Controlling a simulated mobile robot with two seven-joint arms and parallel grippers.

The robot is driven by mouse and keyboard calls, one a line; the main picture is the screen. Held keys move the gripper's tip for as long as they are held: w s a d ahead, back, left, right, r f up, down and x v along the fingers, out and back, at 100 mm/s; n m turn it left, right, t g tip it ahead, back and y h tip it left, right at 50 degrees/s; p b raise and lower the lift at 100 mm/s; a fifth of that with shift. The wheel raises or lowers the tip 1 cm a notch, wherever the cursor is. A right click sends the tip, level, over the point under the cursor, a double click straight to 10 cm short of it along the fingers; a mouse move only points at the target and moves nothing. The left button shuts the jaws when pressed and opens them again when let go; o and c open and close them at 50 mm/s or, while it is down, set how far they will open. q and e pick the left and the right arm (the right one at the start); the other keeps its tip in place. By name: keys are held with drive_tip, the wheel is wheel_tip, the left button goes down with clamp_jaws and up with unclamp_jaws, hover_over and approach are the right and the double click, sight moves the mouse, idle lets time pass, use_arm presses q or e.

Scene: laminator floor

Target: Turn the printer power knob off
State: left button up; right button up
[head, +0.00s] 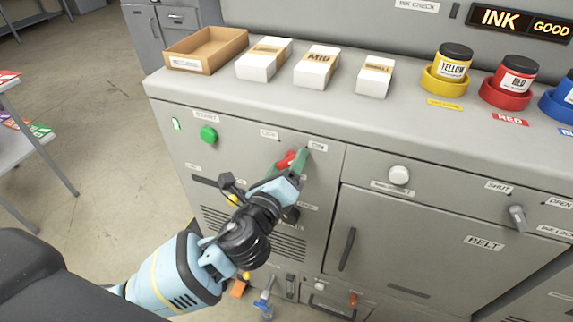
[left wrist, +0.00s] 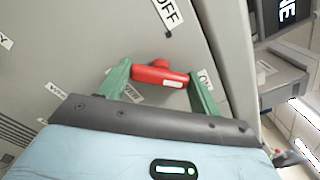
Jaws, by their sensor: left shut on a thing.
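My right gripper is not in view.
A green START button (head: 208,135) is left of the knob. A white round knob (head: 399,175) and a grey lever (head: 517,217) are to the right. An open cardboard box (head: 206,48), white boxes and ink jars stand on the cabinet top.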

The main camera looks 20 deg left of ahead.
use_arm(q)
drive_tip(key=shift+n, duration=0.3)
drive_tip(key=n+p, duration=0.1)
drive_tip(key=n, duration=0.2)
drive_tip(key=shift+n, duration=0.3)
drive_tip(key=n, duration=0.4)
drive_tip(key=shift+n, duration=0.3)
drive_tip(key=n+p, duration=0.1)
drive_tip(key=n, duration=0.5)
drive_tip(key=shift+r+p, duration=0.1)
drive_tip(key=shift+p, duration=0.2)
drive_tip(key=shift+n, duration=1)
drive_tip(key=shift+n+p, duration=0.3)
drive_tip(key=shift+n, duration=0.2)
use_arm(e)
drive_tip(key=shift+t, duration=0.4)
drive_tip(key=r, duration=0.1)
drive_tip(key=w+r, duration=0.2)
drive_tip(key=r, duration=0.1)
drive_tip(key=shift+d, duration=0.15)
use_arm(q)
drive_tip(key=o, duration=1)
